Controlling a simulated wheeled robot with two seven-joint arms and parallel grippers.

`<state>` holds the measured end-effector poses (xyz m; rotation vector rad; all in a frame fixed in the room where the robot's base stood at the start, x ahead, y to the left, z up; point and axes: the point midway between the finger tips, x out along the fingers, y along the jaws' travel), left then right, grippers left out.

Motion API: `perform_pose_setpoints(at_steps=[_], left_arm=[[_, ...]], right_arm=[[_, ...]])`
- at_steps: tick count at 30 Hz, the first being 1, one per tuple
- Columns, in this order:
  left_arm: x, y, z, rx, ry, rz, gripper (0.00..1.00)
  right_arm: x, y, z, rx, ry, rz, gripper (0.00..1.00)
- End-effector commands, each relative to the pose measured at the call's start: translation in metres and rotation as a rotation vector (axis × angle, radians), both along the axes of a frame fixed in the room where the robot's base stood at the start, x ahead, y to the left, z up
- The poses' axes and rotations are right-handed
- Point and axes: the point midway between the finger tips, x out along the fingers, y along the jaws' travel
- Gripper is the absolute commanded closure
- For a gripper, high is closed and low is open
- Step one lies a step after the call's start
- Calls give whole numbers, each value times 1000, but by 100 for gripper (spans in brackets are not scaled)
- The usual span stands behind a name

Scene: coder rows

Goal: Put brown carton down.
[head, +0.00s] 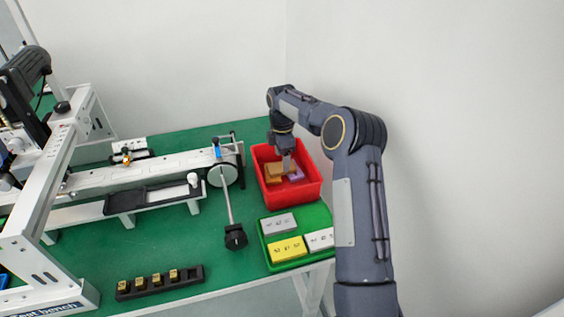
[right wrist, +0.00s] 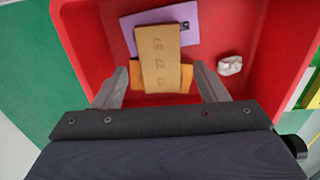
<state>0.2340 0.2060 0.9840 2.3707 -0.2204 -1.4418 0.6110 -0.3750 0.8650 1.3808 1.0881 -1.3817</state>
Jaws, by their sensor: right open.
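The brown carton (right wrist: 158,55), a flat tan block with digits on its face, lies inside the red bin (head: 311,193). In the right wrist view it rests across a purple piece (right wrist: 190,14) and an orange piece (right wrist: 180,80). My right gripper (right wrist: 160,70) is open, with one finger on each side of the carton and a visible gap to both. In the head view the right gripper (head: 286,161) reaches down into the bin and partly hides the brown and purple pieces. My left gripper is not in view.
A crumpled white scrap (right wrist: 230,65) lies on the bin floor. A green tray (head: 297,262) with grey, yellow and white blocks stands in front of the bin. A dark rack (head: 160,283) of yellow pieces and a white bench rig (head: 160,170) stand left.

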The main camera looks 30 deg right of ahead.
Motion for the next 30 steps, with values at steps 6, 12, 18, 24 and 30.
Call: perform_pose_setpoints(at_steps=[6, 12, 18, 24, 30], left_arm=[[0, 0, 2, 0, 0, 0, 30], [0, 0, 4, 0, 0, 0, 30], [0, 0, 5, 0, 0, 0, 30], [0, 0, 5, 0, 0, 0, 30], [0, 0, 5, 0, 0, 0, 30]], right_arm=[[1, 0, 51, -1, -5, 1, 34], [1, 0, 84, 0, -3, 0, 34], [1, 0, 96, 1, -1, 1, 34], [0, 0, 96, 0, -1, 1, 34], [0, 0, 96, 0, -1, 1, 34]])
